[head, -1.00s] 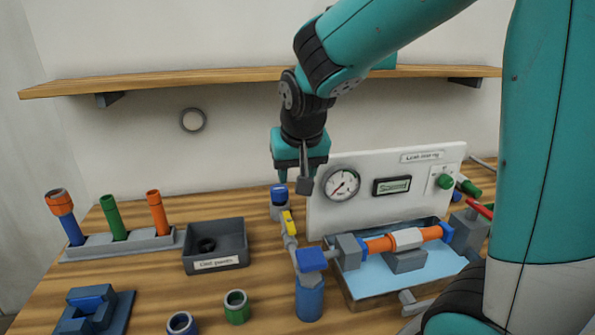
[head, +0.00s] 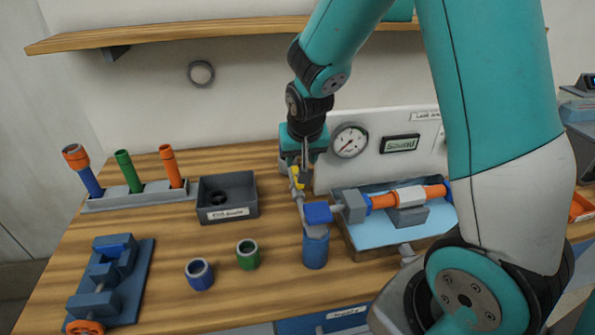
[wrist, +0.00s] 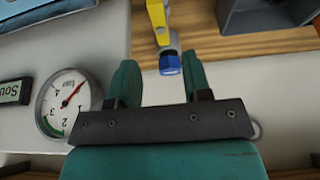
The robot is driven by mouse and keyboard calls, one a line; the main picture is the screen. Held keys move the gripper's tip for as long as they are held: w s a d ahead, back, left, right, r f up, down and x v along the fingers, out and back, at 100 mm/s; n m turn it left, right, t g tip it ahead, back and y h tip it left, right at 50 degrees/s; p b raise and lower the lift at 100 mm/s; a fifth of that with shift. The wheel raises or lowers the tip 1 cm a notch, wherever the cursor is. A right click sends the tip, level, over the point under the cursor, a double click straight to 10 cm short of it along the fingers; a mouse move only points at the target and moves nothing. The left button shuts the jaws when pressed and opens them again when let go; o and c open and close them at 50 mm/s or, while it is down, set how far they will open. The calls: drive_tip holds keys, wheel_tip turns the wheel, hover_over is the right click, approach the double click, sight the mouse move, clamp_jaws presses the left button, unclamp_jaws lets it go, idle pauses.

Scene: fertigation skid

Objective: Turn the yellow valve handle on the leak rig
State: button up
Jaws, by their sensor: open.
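The yellow valve handle (head: 295,177) sits on the grey pipe at the left end of the leak test rig (head: 340,200). My gripper (head: 303,168) is just above and beside it in the head view, pointing down and partly covering it. In the wrist view the yellow handle (wrist: 157,14) shows at the top edge, beyond the fingertips. A blue-ended fitting (wrist: 169,64) appears between the open fingers (wrist: 159,66). The fingers hold nothing. I cannot tell how deep they reach relative to the handle.
The rig's white panel with its gauge (head: 350,141) stands close right of the gripper. A blue cylinder (head: 315,248) stands in front. A dark bin (head: 228,198) lies left, with a rack of tubes (head: 136,196) beyond. A shelf (head: 190,33) runs above.

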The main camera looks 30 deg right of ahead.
drive_tip(key=x, duration=0.7)
drive_tip(key=shift+w+f+p, duration=0.2)
drive_tip(key=shift+f+p, duration=0.1)
drive_tip(key=shift+f, duration=0.05)
drive_tip(key=shift+c, duration=0.4)
clamp_jaws()
